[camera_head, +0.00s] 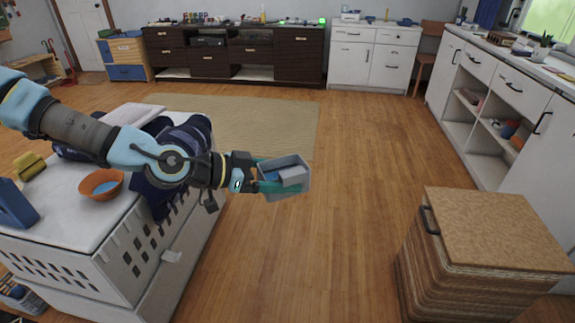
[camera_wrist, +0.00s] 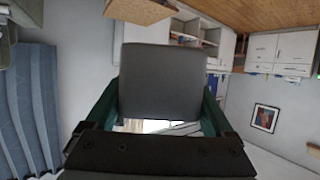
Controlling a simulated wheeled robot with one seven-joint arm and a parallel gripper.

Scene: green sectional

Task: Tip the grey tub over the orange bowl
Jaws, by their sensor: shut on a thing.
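The small grey tub (camera_head: 290,191) is held out over the wooden floor, to the right of the white perforated chest. A light grey block (camera_head: 293,176) and a bit of blue show inside it. My gripper (camera_head: 268,178) has its teal fingers shut on the tub. In the wrist view a grey face of the tub (camera_wrist: 162,80) fills the middle between the fingers. The orange bowl (camera_head: 92,182) stands on the left part of the chest's top, with something blue in it.
Dark blue cloth (camera_head: 185,140) lies on the white chest (camera_head: 125,247) beside the bowl, beneath my arm. A blue container (camera_head: 14,205) and a yellow thing (camera_head: 29,166) are left of the bowl. A cork-topped wooden stool (camera_head: 490,228) stands at right. The middle floor is clear.

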